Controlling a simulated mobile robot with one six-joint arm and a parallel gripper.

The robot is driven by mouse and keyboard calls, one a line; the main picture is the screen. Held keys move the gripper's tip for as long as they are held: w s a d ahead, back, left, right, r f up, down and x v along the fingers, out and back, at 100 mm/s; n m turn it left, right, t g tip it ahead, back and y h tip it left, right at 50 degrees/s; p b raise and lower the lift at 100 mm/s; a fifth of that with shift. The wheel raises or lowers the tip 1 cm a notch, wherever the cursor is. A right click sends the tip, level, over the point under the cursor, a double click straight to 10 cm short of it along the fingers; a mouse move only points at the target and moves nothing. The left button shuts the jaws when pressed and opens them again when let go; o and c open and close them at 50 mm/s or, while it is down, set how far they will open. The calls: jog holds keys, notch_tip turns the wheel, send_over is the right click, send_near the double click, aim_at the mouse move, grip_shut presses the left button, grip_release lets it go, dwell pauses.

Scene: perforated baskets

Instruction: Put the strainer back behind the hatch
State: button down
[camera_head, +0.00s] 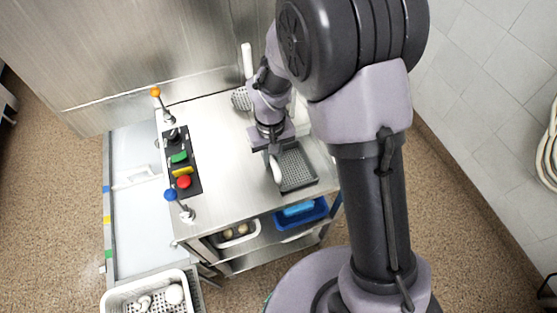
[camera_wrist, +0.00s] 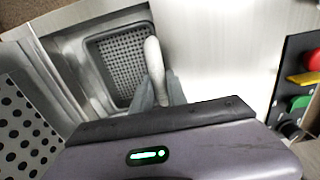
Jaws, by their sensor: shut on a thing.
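My gripper (camera_head: 272,152) is over the right part of the steel counter, shut on a pale, rounded handle (camera_head: 276,170). The handle also shows between the fingers in the wrist view (camera_wrist: 153,57). A grey perforated basket (camera_head: 298,168) lies directly beside the handle, in a rectangular recess; it fills the upper left of the wrist view (camera_wrist: 125,60). Whether handle and basket are joined, I cannot tell. Another grey perforated piece (camera_head: 240,99) lies at the counter's back, near an upright white handle (camera_head: 247,60). I cannot tell which part is the hatch.
A black panel (camera_head: 180,158) with coloured buttons and two levers, orange-knobbed (camera_head: 155,92) and blue-knobbed (camera_head: 170,195), stands left. A pale panel with a handle (camera_head: 135,178) is beyond. Bins sit below, one blue (camera_head: 301,214). A plate with large holes (camera_wrist: 25,130) is close in the wrist view.

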notch_tip(320, 180, up, 9)
jog(key=p, duration=0.3)
jog(key=shift+f, duration=0.2)
